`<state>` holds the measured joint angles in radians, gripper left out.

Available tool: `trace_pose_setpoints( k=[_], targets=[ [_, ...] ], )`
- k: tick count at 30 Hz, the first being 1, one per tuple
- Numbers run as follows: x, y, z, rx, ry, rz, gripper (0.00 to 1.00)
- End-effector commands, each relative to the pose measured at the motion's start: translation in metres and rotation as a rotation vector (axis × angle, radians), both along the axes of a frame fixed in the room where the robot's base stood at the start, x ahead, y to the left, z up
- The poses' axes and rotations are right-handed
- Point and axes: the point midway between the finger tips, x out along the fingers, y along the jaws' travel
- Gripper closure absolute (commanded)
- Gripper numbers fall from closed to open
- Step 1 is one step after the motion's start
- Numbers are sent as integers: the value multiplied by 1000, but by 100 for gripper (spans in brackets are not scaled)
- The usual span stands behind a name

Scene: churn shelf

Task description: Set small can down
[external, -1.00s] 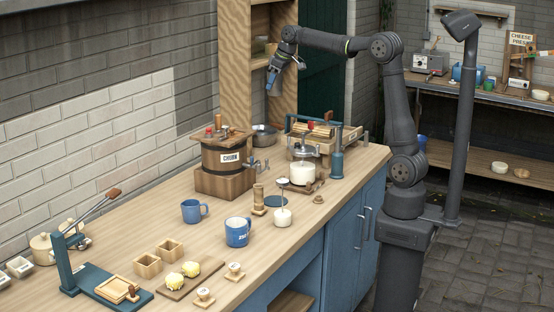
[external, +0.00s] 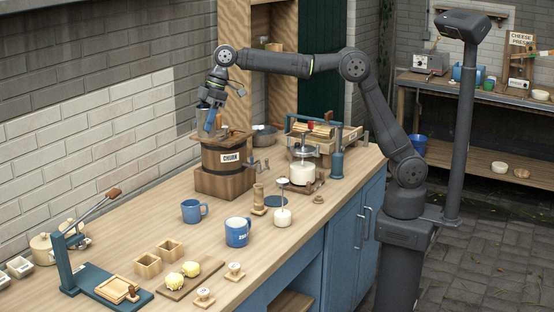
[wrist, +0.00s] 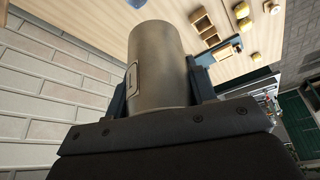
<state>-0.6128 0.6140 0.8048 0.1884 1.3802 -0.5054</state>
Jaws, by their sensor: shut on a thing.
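The small can (wrist: 160,62) is a grey metal cylinder with a pale label on its side. In the wrist view it stands between the two dark fingers of my gripper (wrist: 160,84), which is shut on it. In the external view my gripper (external: 210,112) points down over the wooden churn (external: 222,158), above its lid. The can itself is hard to make out there, largely hidden by the fingers. I cannot tell its exact height above the churn.
The wooden counter (external: 150,235) holds two blue mugs, a glass jar (external: 303,171), small wooden boxes and a lever press (external: 66,262). A metal bowl (external: 264,136) sits behind the churn. A tall wooden shelf (external: 235,85) stands at the back. Bare counter lies left of the churn.

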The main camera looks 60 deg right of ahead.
Motion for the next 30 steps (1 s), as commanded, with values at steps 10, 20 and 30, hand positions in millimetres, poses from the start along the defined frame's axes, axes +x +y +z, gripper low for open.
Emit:
trace_pose_setpoints(
  k=[10,20,30],
  targets=[
    [-109,145,-9,2,0,295,74],
    [-175,203,-14,2,-1,436,74],
    [-186,211,-59,-1,1,458,74]
  ],
)
